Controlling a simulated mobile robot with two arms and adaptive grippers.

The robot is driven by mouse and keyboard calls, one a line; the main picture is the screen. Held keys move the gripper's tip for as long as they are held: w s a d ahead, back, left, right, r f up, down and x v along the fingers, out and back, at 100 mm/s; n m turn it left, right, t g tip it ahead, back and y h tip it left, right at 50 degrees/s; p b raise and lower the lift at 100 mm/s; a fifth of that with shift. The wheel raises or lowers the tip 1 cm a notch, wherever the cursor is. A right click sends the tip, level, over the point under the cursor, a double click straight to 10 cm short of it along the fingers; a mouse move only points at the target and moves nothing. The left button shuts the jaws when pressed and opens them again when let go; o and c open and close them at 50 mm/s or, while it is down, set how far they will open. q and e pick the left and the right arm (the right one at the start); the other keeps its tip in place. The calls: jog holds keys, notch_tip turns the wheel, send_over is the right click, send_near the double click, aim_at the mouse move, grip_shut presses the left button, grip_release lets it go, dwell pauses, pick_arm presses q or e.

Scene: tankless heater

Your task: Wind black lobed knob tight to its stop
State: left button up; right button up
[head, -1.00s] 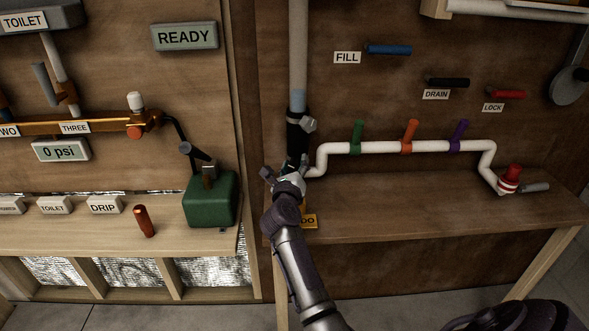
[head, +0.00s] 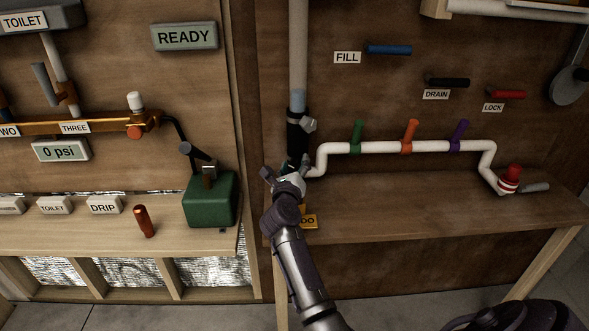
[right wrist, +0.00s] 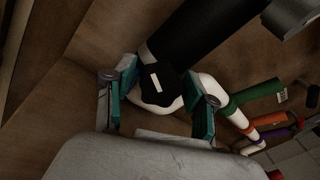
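The black lobed knob (right wrist: 160,86), with a white mark on its face, sits at the lower end of a black cylinder (right wrist: 195,45) in the right wrist view. My right gripper (right wrist: 160,80) has its two teal fingers on either side of the knob. The fingers look spread, with a gap at the left finger; contact on the right side is unclear. In the head view my right gripper (head: 287,176) is at the bottom of the black vertical fitting (head: 297,135) and hides the knob. My left gripper is not in view.
A white pipe (head: 385,147) with green, orange and purple handles runs right from the fitting, above a wooden bench (head: 420,200). The right bench's middle is clear.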

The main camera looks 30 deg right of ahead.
jog(key=n+p, duration=0.1)
jog(key=p, duration=0.1)
jog(key=n+p, duration=0.3)
jog(key=p, duration=0.1)
jog(key=shift+r+n, duration=0.3)
jog(key=shift+n, duration=0.1)
jog(key=shift+n+p, duration=0.4)
jog(key=shift+p, duration=0.05)
jog(key=shift+f, duration=0.25)
jog(key=n+p, duration=0.5)
jog(key=shift+r, duration=0.35)
jog(key=shift+n+p, duration=0.4)
jog(key=shift+f, duration=0.15)
jog(key=shift+f+n, duration=0.15)
jog(key=shift+n, duration=0.15)
